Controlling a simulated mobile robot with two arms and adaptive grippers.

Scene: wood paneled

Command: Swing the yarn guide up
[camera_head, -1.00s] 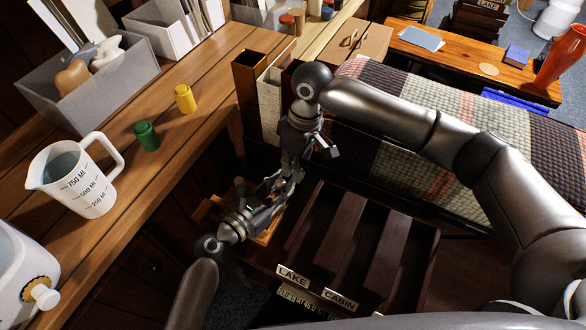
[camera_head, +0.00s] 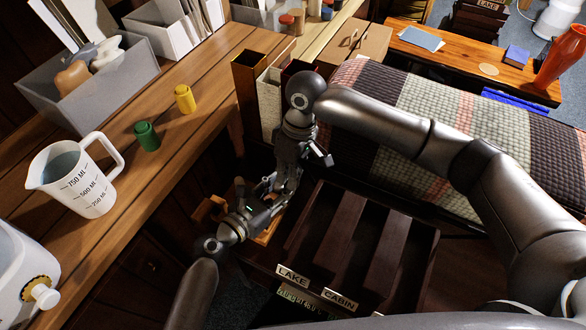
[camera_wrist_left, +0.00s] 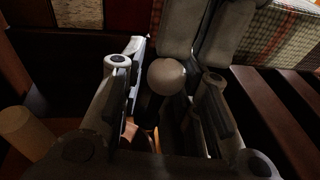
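My left gripper (camera_head: 264,192) reaches in from the lower left over a light wooden frame (camera_head: 207,208) below the bench edge. In the left wrist view its fingers (camera_wrist_left: 167,88) are spread apart. A pale round knob (camera_wrist_left: 166,77) shows between them; I cannot tell whether they touch it or whether it belongs to the yarn guide. My right gripper (camera_head: 282,184) points down from above, close to the left one. Its fingertips overlap the left gripper, so its opening is unclear. The yarn guide cannot be clearly made out; the grippers cover much of this spot.
A dark slotted tray (camera_head: 420,270) with LAKE and CABIN labels stands just right of the grippers. The wooden bench (camera_head: 120,240) at left bears a measuring jug (camera_head: 80,185), a green spool (camera_head: 147,137) and a yellow spool (camera_head: 185,99). A quilted blanket (camera_head: 430,110) lies behind.

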